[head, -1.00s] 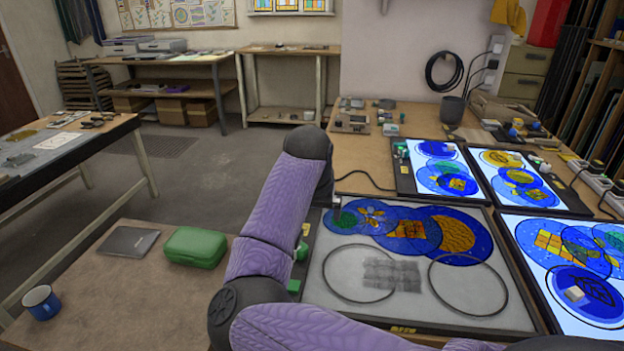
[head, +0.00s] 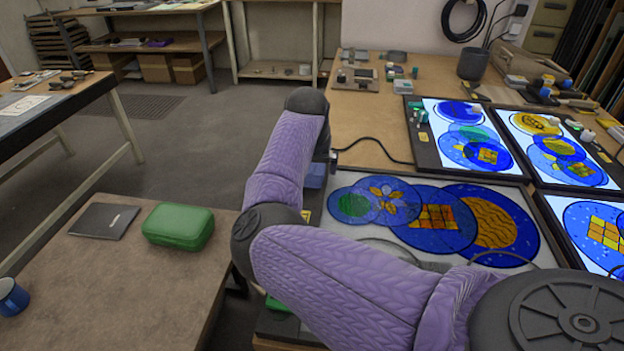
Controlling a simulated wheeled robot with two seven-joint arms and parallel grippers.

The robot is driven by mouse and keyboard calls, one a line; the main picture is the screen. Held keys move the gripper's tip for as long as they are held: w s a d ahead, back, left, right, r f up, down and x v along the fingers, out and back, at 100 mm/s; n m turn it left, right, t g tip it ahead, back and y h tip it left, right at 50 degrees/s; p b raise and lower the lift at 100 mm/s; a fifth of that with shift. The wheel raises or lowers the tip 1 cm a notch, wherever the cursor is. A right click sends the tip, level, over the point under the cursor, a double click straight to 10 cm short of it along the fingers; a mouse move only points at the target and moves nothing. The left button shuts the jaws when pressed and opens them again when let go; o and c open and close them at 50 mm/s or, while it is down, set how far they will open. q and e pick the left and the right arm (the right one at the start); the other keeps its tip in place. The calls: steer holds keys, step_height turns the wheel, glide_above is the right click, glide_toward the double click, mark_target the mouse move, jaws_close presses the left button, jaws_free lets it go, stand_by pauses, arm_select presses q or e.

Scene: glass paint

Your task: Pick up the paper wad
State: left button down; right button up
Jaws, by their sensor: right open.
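I cannot make out a paper wad for sure in the present head view. My right arm, in a purple sleeve, reaches in from the lower right and bends up to a dark wrist. My right gripper (head: 329,166) hangs below that wrist at the left edge of the grey glass panel (head: 340,222); it is open, though its fingers are mostly hidden by my forearm. A small blue item (head: 316,176) shows beside it. The front of the panel is hidden behind my arm. My left gripper is not in view.
Lit panels with blue glass designs (head: 468,138) stand at the right, with small pots (head: 586,135) near them. A green case (head: 178,226), a dark notebook (head: 105,220) and a blue mug (head: 12,297) sit on the left bench. Open floor lies beyond it.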

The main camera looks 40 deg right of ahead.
mark_target(314, 165)
steer(key=shift+w+d+f, duration=0.1)
steer(key=shift+f, duration=0.3)
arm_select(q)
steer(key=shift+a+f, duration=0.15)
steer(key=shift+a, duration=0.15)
arm_select(e)
steer(key=shift+r, duration=0.15)
